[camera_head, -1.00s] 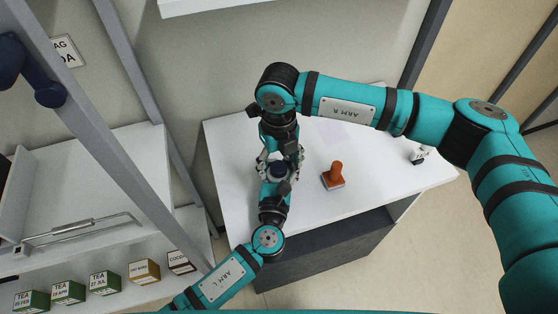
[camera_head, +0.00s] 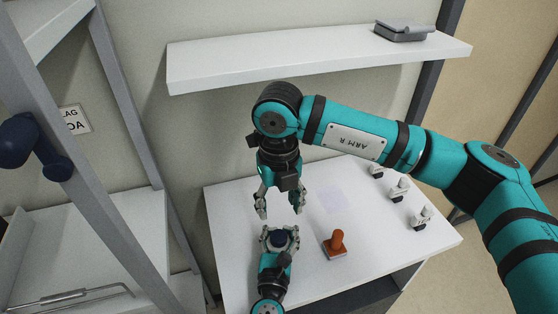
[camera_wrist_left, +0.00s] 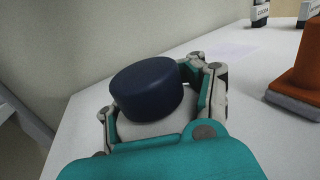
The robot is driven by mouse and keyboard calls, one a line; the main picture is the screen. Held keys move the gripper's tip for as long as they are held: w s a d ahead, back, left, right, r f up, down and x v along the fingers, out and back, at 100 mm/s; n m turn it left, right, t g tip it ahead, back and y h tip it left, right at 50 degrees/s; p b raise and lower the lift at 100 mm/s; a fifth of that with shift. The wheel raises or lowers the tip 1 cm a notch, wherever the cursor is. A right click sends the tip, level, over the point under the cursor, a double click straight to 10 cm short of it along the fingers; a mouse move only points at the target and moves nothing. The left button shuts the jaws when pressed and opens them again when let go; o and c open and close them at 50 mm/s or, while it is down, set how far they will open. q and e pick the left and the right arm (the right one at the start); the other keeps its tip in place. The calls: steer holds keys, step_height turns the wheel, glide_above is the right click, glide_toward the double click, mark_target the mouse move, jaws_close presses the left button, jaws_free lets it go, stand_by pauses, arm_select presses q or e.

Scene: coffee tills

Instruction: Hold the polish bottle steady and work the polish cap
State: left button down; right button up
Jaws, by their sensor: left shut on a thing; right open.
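The polish bottle has a dark navy cap (camera_wrist_left: 147,88) and a pale body (camera_wrist_left: 155,127), most of it hidden by my left gripper. In the head view the dark cap (camera_head: 279,239) shows between the fingers of my left gripper (camera_head: 280,241). That gripper is shut on the bottle over the white table. The cap sits on top of the bottle; I cannot tell how tight it is. My right gripper (camera_head: 280,208) is open and empty, pointing down just behind and above the bottle, apart from the cap.
An orange-brown stamp (camera_head: 337,244) stands on the white table (camera_head: 228,215) right of the bottle. A wall shelf (camera_head: 300,62) hangs behind my right arm. A pale lilac patch (camera_head: 333,199) lies flat on the table.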

mark_target(279, 235)
steer(key=shift+f+m, duration=0.4)
steer(key=shift+f, duration=0.25)
step_height(279, 235, down, 9)
steer(key=shift+r, duration=0.25)
steer(key=c, duration=0.9)
steer(key=m, duration=0.5)
steer(key=shift+m, duration=0.3)
steer(key=shift+c, duration=0.3)
steer(key=m, duration=0.7)
steer(key=shift+m, duration=0.4)
steer(key=o, duration=1)
